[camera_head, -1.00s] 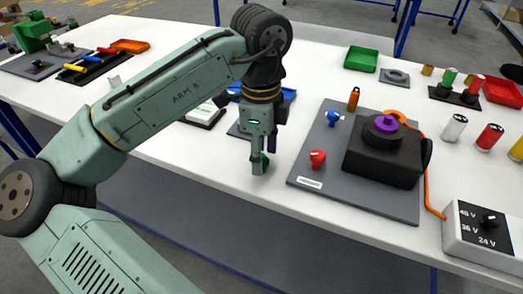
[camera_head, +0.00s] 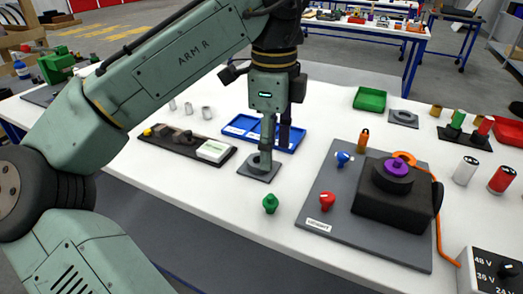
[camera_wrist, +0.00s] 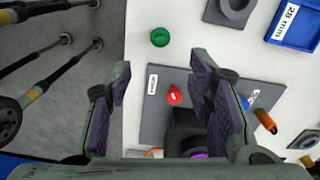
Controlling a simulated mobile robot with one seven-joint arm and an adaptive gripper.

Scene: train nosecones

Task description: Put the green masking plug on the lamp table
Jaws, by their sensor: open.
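The green masking plug (camera_head: 270,203) stands upright and alone on the white table top (camera_head: 215,235), near its front edge. It also shows in the wrist view (camera_wrist: 160,37) as a green round shape, beyond the fingertips. My gripper (camera_head: 276,150) points down behind the plug in the head view and is clear of it. In the wrist view my gripper (camera_wrist: 160,75) has its two fingers wide apart with nothing between them. Which surface is called the lamp table is not marked in a way I can read.
A grey board (camera_head: 313,210) with a black unit, purple ring and red and blue knobs lies right of the plug. A grey square holder (camera_head: 258,172) and blue tray (camera_head: 240,128) lie behind it. White table is bare around the plug.

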